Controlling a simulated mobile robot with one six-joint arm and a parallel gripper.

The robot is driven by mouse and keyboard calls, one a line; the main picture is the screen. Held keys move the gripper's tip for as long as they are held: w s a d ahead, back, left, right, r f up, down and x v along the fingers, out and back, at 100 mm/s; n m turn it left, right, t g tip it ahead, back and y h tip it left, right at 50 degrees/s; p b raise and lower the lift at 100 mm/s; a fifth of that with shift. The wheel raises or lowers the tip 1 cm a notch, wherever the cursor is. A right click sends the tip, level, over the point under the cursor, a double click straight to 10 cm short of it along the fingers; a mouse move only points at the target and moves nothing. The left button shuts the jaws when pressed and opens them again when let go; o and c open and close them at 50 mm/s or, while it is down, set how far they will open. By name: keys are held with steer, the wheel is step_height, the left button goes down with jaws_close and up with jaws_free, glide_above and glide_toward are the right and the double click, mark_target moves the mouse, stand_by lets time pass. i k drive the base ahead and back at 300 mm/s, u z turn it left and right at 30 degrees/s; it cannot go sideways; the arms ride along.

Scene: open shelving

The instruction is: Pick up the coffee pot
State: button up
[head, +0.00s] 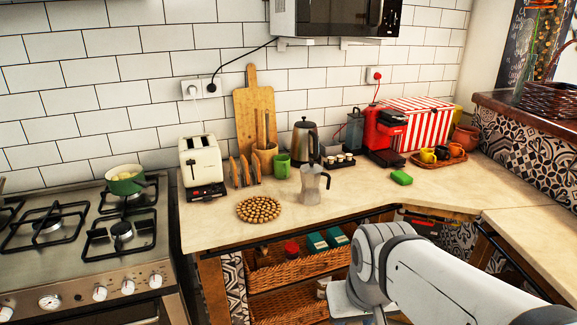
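A silver, faceted coffee pot (311,186) with a handle on its right stands upright on the pale countertop (360,200), near the front edge. It stands apart from the things around it, and nothing covers it. My white and grey arm shows at the lower right, in front of the counter and to the right of the pot. The fingers of my gripper cannot be made out in this view.
A round cork-like trivet (258,209) lies left of the pot. Behind are a green mug (282,166) and a steel kettle (304,143). A toaster (202,164) and stove (85,250) are left.

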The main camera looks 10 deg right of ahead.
mark_target(311, 172)
steer(key=z, duration=0.05)
steer(key=i, duration=1.25)
steer(key=z, duration=0.05)
